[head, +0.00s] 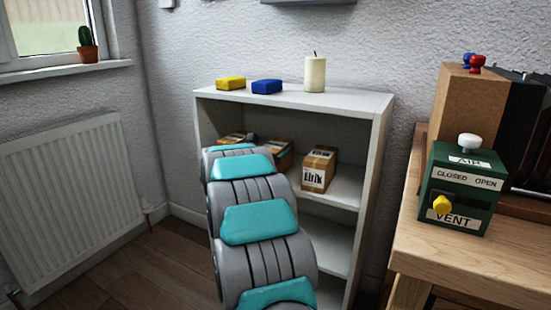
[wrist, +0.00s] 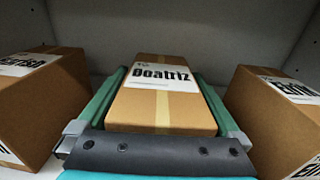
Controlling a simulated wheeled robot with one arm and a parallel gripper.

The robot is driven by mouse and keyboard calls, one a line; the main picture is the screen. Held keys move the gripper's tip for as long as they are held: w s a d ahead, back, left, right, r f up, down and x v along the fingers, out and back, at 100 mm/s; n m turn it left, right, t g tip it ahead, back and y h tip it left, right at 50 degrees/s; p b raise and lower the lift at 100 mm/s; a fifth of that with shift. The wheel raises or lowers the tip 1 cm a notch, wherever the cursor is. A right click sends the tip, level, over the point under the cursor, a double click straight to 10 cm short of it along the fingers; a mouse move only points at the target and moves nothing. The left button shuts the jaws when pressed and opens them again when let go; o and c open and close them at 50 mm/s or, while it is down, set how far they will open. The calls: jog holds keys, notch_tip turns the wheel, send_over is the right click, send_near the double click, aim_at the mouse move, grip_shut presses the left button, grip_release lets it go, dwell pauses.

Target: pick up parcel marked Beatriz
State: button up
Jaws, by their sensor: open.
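The parcel marked Beatriz (wrist: 160,100) is a brown cardboard box with a white name label and a pale tape strip, in the middle of the wrist view. My gripper (wrist: 160,73) is open, with one green finger along each side of this parcel. The parcel lies between the fingers; I cannot tell whether they touch it. In the head view my arm hides most of my gripper and part of the shelf, where a partly covered parcel (head: 283,153) shows beside the arm.
On top are a yellow block (head: 231,84), a blue block (head: 267,87) and a candle (head: 315,75).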

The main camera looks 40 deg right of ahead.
jog(key=c, duration=1.3)
jog(key=shift+c, duration=0.7)
jog(key=shift+r, duration=0.15)
